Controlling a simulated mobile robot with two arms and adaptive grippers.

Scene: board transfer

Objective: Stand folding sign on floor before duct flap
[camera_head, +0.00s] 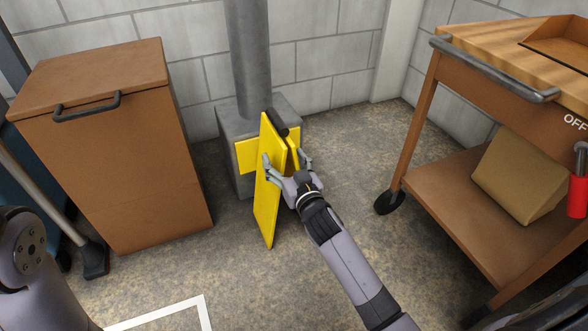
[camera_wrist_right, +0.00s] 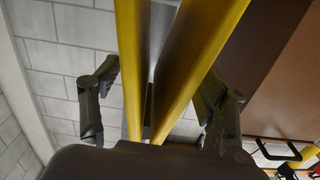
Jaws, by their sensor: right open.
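The yellow folding sign (camera_head: 267,205) is upright in front of the grey duct box (camera_head: 233,128), its two panels slightly apart, with a dark grip at its top. Its lower edge appears to be at the floor. A yellow flap (camera_head: 247,156) on the box's front is partly hidden behind the sign. My right gripper (camera_head: 286,160) is open, with one finger on each side of the sign's upper part. In the right wrist view, both panels (camera_wrist_right: 203,50) run between the spread fingers, with gaps visible beside them. My left gripper is out of view.
A brown cabinet (camera_head: 110,160) with a dark handle stands at the left. A wheeled wooden cart (camera_head: 440,185) stands at the right, with a tan wedge block (camera_head: 520,178) on its lower shelf. A white floor marking (camera_head: 165,312) lies at the front. Floor between sign and cart is clear.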

